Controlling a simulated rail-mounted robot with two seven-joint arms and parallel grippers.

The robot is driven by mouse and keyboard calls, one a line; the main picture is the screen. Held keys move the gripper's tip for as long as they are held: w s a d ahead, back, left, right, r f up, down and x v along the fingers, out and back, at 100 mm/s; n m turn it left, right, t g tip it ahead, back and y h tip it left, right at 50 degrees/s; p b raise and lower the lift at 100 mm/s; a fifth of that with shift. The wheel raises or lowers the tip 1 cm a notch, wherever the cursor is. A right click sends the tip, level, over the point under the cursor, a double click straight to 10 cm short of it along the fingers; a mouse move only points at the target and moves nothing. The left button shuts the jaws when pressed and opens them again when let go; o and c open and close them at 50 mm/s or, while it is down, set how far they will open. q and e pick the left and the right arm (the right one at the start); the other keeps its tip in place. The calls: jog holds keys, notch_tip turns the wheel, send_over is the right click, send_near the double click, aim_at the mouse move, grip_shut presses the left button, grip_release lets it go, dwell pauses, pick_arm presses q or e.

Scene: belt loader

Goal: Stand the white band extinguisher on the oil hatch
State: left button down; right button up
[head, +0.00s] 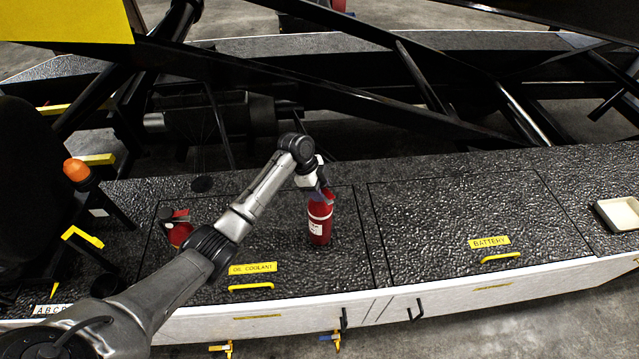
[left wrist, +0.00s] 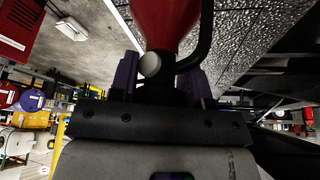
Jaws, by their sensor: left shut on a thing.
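In the left wrist view, the red body (left wrist: 165,22) shows between the fingers, with a round pale gauge and a black hose. A second red extinguisher (head: 180,232) is at the hatch's left side, partly hidden by my left arm. My right gripper is not in view.
The battery hatch (head: 455,215) to the right is bare apart from its label and yellow handle. A pale tray (head: 618,214) lies at the far right. Black diagonal beams (head: 330,85) cross behind the deck. An orange beacon (head: 76,171) stands at the left.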

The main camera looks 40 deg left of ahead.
pick_arm(q)
jog(key=shift+f, duration=0.7)
jog(key=c, duration=1)
grip_release()
jog(key=shift+f, duration=0.15)
jog(key=o, duration=0.4)
jog(key=shift+b+v, duration=0.75)
jog(key=shift+v, duration=5.4)
